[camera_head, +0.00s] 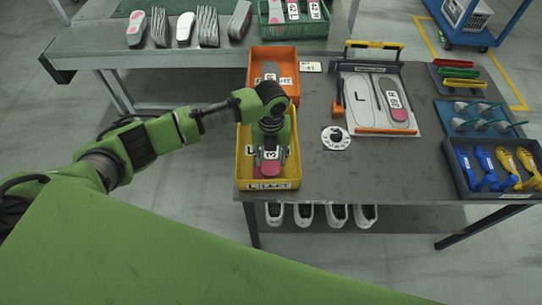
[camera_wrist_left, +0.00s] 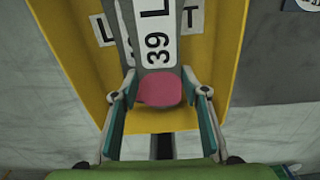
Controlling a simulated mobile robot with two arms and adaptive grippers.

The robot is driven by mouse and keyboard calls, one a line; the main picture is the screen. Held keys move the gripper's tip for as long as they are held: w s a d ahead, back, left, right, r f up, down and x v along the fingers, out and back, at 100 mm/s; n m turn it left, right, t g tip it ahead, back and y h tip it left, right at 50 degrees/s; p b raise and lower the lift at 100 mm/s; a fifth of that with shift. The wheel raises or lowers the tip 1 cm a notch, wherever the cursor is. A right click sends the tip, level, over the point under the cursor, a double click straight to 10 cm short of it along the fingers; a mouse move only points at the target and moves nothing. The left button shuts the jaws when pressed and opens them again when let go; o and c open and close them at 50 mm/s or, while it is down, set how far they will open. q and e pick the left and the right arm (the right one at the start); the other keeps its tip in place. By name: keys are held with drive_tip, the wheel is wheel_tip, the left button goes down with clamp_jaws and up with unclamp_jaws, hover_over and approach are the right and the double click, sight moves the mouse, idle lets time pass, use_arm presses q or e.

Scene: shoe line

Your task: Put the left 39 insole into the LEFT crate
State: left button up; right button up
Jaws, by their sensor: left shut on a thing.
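The yellow LEFT crate (camera_head: 244,168) stands at the table's left front edge, and its wall also shows in the left wrist view (camera_wrist_left: 231,60). My left gripper (camera_head: 269,152) is over this crate, pointing down, shut on the left 39 insole (camera_head: 267,171). The insole is grey with a pink heel and a white "39 L" label. In the left wrist view the insole (camera_wrist_left: 160,88) lies between the two fingers, within the crate's outline. I cannot tell whether it touches the crate floor. My right gripper is not in view.
An orange crate (camera_head: 289,57) with a grey insole stands directly behind. To the right lie a board (camera_head: 352,116) with a white "L" outline and a "39 R" insole, a round white disc (camera_head: 335,138) and tool trays (camera_head: 462,190). A back table (camera_head: 95,46) holds several insoles.

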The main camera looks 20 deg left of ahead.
use_arm(q)
drive_tip(key=o, duration=1)
drive_tip(key=shift+r, duration=0.1)
drive_tip(key=shift+r, duration=0.25)
wheel_tip(320, 180, up, 13)
drive_tip(key=shift+f+b, duration=0.2)
drive_tip(key=shift+b, duration=0.65)
drive_tip(key=shift+f, duration=0.1)
